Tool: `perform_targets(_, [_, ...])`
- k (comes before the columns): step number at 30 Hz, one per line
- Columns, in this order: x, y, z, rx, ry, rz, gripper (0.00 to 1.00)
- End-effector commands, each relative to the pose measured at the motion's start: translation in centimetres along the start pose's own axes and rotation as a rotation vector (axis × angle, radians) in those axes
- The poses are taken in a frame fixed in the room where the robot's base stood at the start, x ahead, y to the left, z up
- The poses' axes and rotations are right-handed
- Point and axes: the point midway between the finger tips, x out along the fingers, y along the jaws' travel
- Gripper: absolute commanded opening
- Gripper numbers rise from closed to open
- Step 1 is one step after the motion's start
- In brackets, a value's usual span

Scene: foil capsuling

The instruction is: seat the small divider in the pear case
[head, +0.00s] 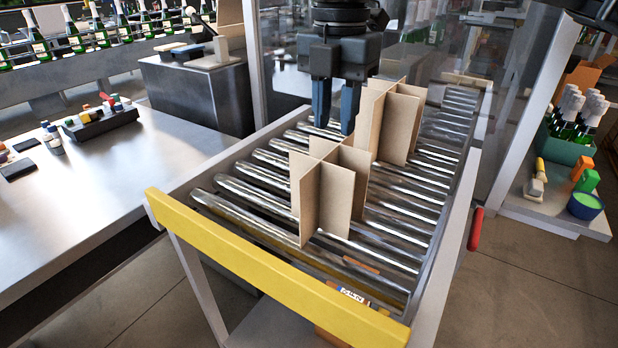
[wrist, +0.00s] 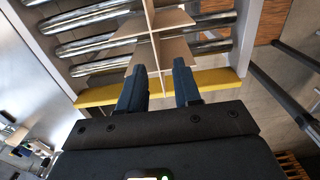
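Two cross-shaped cardboard dividers stand upright on the roller conveyor (head: 400,215). The near divider (head: 333,192) is toward the yellow end bar, and the far divider (head: 398,122) is behind it to the right. I cannot tell for sure which is the small one. My gripper (head: 334,128) points down with its fingers apart, behind the near divider and left of the far one. In the wrist view a divider (wrist: 172,20) shows beyond the open fingers (wrist: 159,78), one thin panel lined up with the gap. Contact is not visible. I cannot identify a pear case.
A yellow bar (head: 270,268) closes the conveyor's near end. A red handle (head: 475,229) is on its right side. A steel table (head: 110,195) stands left, with a dark tray (head: 100,122) of small caps. A crate of bottles (head: 572,145) stands at right.

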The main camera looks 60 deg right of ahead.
Motion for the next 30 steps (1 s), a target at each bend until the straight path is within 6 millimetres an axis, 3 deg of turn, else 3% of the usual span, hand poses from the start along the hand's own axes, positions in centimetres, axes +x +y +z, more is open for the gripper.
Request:
perform_targets(11, [3.5, 0.1, 0.1, 0.001, 0.002, -0.003, 0.33])
perform_targets(19, [7.1, 0.5, 0.2, 0.001, 0.002, -0.002, 0.33])
perform_targets(28, [7.7, 0.5, 0.2, 0.001, 0.0, -0.001, 0.33])
perform_targets(30, [7.7, 0.5, 0.2, 0.001, 0.0, -0.001, 0.27])
